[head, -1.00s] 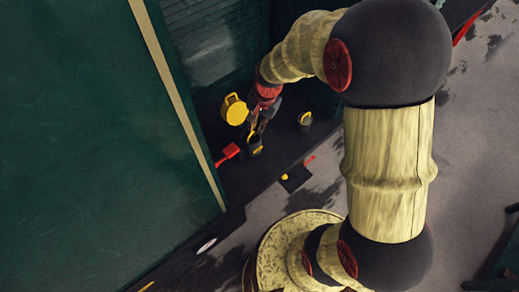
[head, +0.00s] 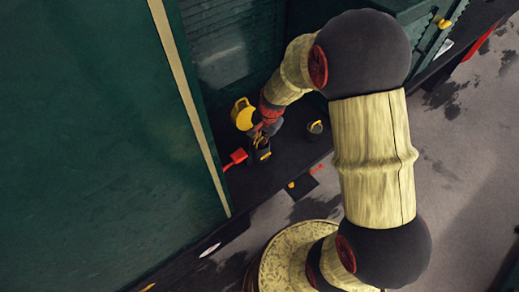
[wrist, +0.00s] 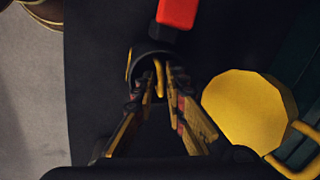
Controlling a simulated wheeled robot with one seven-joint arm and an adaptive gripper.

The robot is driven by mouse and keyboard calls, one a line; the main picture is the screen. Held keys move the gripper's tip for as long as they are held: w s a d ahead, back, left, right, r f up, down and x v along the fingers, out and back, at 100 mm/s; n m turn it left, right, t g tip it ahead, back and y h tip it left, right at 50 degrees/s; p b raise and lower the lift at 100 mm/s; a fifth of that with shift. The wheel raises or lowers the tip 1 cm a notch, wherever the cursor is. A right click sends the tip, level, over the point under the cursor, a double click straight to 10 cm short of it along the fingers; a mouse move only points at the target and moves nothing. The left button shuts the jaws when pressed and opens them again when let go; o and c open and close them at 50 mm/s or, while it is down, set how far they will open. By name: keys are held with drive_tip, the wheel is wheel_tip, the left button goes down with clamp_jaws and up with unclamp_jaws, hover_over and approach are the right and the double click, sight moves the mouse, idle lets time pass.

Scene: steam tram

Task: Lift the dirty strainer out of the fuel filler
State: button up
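A dark round cup-like opening (wrist: 150,62) with a yellow bar handle (wrist: 159,78) across it lies under my gripper in the wrist view. I take it for the fuel filler with the strainer in it. In the head view it is a small dark cylinder (head: 262,155) below my gripper (head: 261,140). In the wrist view my gripper (wrist: 156,88) has its two fingers apart, one each side of the yellow handle, which sits nearer the right finger. No grip shows. The strainer's body is hidden inside the opening.
A red block (wrist: 177,13) lies close by. A second dark cylinder (head: 315,128) with yellow on top stands right. A green wall (head: 95,120) rises left.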

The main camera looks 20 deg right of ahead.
drive_tip(key=shift+r, duration=0.1)
clamp_jaws()
drive_tip(key=shift+r, duration=0.1)
idle(0.7)
wheel_tip(320, 180, up, 18)
drive_tip(key=p, duration=0.1)
idle(0.6)
drive_tip(key=shift+s, duration=0.1)
